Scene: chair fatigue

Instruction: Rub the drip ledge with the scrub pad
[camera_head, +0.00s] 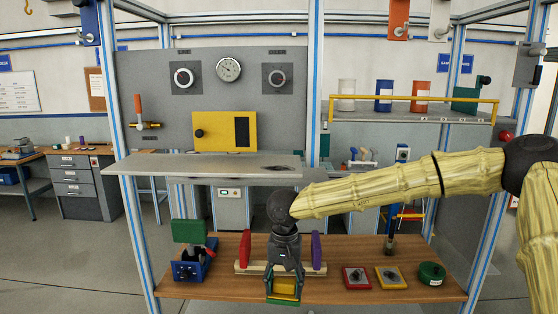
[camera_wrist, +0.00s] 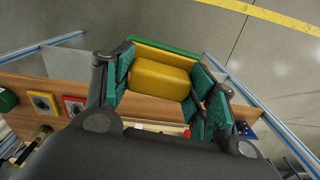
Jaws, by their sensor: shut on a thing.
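The scrub pad (camera_head: 285,287), a yellow block with a green layer, is between the fingers of my gripper (camera_head: 284,274). In the wrist view the yellow pad (camera_wrist: 160,79) sits between the teal fingertips of my gripper (camera_wrist: 161,84), which is shut on it. The gripper points down over the front middle of the wooden bench; I cannot tell if the pad touches the bench. The drip ledge seems to be the grey shelf (camera_head: 190,164) above and behind the gripper. It has dark stains toward its right end. The gripper is below the ledge and apart from it.
The wooden bench (camera_head: 225,290) holds a blue vise-like device (camera_head: 190,266), a rack with red (camera_head: 245,249) and purple (camera_head: 316,250) uprights, a red box (camera_head: 356,278), a yellow box (camera_head: 390,278) and a green round tin (camera_head: 432,273). Blue-white frame posts (camera_head: 134,230) stand at the sides.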

